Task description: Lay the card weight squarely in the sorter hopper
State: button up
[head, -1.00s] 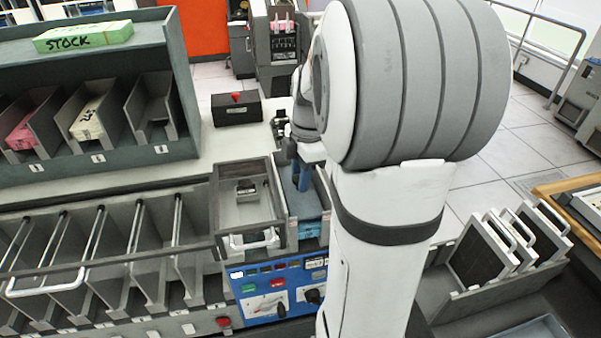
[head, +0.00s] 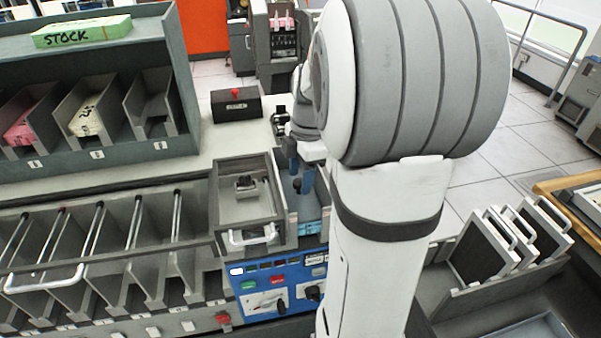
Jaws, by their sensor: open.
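My gripper (head: 299,178) has blue fingers, set apart with nothing visible between them. It points down over the right-hand bay of the sorter, part of it hidden by my own arm. This bay, which looks like the sorter hopper (head: 322,199), shows light-blue cards (head: 311,227) at its front. A small dark and silver block (head: 246,184) sits in the grey open tray (head: 221,203) just left of my gripper, apart from the fingers. It may be the card weight, but I cannot tell for sure. The inside of the right bay is partly hidden.
A blue control panel (head: 270,289) is below the bay. Sorter pockets with metal rods (head: 133,235) run left. A black box with a red knob (head: 236,104) stands on the pale counter behind. A rack of handled panels (head: 500,245) stands right; a STOCK shelf (head: 150,50) is back left.

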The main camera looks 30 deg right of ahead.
jog(key=r, duration=0.5)
jog(key=d+r, duration=0.1)
jog(key=r, duration=0.1)
jog(key=shift+r, duration=0.4)
jog(key=shift+s, duration=0.1)
